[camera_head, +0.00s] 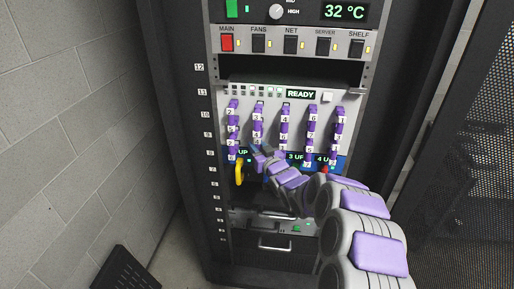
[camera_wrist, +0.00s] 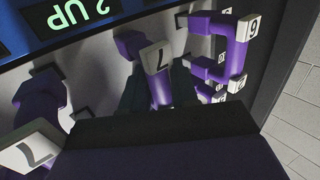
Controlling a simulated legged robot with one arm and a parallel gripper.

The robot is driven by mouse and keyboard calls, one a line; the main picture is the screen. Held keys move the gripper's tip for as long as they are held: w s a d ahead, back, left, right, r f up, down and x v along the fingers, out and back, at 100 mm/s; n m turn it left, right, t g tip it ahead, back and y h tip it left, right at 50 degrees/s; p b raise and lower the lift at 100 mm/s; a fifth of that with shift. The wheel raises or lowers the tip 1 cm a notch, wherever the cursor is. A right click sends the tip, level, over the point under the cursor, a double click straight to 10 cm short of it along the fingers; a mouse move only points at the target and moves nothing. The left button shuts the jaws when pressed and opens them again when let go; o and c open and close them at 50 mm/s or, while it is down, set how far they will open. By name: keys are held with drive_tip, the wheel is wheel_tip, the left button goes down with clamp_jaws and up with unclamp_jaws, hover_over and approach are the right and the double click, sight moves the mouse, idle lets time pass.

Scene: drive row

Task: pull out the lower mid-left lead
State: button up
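Purple leads with white numbered tags stand in several columns on the pale panel of the rack. In the head view my gripper (camera_head: 262,158) is at the foot of the second column from the left, where the lower mid-left lead is mostly hidden by it. In the wrist view a purple lead tagged 7 (camera_wrist: 160,88) rises in the middle, with the dark fingers of my gripper (camera_wrist: 157,94) on either side of it. Whether the fingers press on it is not clear. The lead's far end appears to meet the panel.
A lead tagged 6 (camera_wrist: 235,50) is close beside it, and another tagged lead (camera_wrist: 40,105) is on the other side. A yellow loop (camera_head: 239,172) hangs left of my gripper. Lit displays (camera_head: 296,157) run below the leads. A switch row (camera_head: 290,44) is above.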

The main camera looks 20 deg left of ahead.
clamp_jaws()
drive_tip(key=shift+d, duration=0.1)
drive_tip(key=shift+s+d+f, duration=0.1)
drive_tip(key=shift+s, duration=0.5)
drive_tip(key=shift+s+d+f, duration=0.1)
drive_tip(key=shift+s, duration=0.5)
drive_tip(key=shift+o, duration=0.7)
unclamp_jaws()
drive_tip(key=shift+s, duration=0.1)
drive_tip(key=shift+o, duration=0.8)
drive_tip(key=shift+s+d+r, duration=0.1)
drive_tip(key=shift+r, duration=0.05)
drive_tip(key=shift+o, duration=0.2)
drive_tip(key=shift+d, duration=0.1)
